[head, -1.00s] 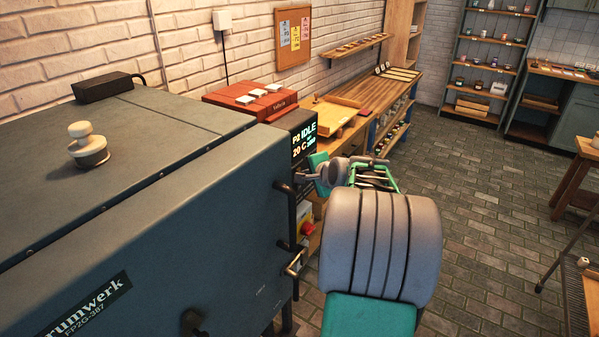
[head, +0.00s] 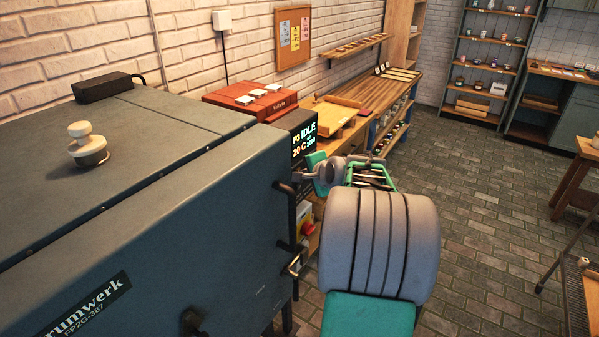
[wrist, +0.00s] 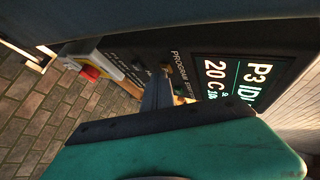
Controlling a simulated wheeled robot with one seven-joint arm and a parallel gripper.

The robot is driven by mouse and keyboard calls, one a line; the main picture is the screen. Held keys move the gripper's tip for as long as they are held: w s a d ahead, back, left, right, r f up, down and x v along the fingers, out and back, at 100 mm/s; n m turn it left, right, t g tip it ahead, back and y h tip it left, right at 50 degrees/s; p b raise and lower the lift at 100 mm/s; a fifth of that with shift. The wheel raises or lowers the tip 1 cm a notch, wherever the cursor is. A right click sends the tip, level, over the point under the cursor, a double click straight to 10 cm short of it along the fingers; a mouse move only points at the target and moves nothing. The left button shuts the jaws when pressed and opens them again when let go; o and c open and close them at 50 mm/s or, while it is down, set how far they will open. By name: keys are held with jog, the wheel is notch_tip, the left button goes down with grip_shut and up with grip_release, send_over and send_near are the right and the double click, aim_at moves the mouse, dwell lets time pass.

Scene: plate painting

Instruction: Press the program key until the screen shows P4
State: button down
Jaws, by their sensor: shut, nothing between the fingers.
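The screen (head: 305,142) on the kiln's control panel reads P3, IDLE and 20 C. It also shows large and turned sideways in the wrist view (wrist: 236,78). The program key (wrist: 167,70) lies beside the screen by the PROGRAM lettering, mostly hidden by my fingertips. My gripper (wrist: 161,82) is shut and empty, its tips at or very near the key; I cannot tell whether they touch it. In the head view my gripper (head: 300,177) reaches toward the panel from the right, and my arm hides the lower panel.
The large dark kiln (head: 180,215) fills the left, with door handles (head: 292,264) close below my gripper. A red knob (head: 307,229) sits on a box under the panel, and shows in the wrist view (wrist: 90,74). A workbench (head: 370,92) stands behind.

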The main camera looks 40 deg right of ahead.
jog(key=shift+s+d, duration=0.2)
jog(key=shift+s, duration=0.5)
jog(key=shift+w, duration=0.1)
jog(key=shift+w+a, duration=0.1)
jog(key=shift+w, duration=0.2)
jog(key=shift+w+a, duration=0.15)
jog(key=shift+w, duration=0.2)
dwell(0.6)
jog(key=shift+s+d+b, duration=0.25)
jog(key=shift+s+b, duration=0.15)
jog(key=shift+s, duration=0.3)
